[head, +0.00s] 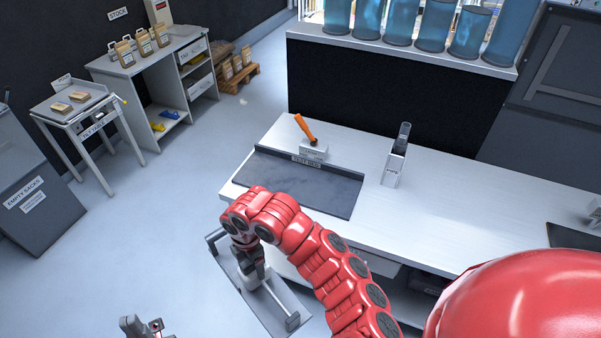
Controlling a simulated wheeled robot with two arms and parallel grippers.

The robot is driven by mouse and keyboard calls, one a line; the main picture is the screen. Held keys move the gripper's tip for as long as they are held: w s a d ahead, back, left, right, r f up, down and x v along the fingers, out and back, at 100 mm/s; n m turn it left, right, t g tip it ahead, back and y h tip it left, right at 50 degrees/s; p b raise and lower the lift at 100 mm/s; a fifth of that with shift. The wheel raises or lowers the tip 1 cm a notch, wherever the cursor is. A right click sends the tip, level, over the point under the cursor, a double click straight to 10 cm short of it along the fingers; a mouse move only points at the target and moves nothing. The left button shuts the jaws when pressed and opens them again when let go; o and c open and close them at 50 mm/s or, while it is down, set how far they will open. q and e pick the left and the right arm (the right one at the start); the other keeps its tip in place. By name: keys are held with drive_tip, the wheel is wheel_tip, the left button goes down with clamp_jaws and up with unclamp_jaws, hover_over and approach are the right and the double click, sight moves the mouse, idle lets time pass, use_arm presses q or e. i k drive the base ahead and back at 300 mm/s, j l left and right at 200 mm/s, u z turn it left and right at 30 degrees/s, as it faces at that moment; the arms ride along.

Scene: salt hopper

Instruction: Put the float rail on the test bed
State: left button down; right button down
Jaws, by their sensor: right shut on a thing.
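My left gripper (143,327) is low at the bottom edge, cut off by the frame.
An orange-handled tool stands in a white block (314,152) behind the slab. A clear-topped holder (393,168) stands to its right. A small table (74,103) and a bin (32,190) stand at left.

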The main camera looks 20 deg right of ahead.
sight(273, 179)
drive_tip(key=i+l, duration=0.3)
drive_tip(key=l, duration=0.15)
drive_tip(key=i+l, duration=0.3)
drive_tip(key=l, duration=0.15)
drive_tip(key=i+l, duration=0.3)
drive_tip(key=l, duration=0.15)
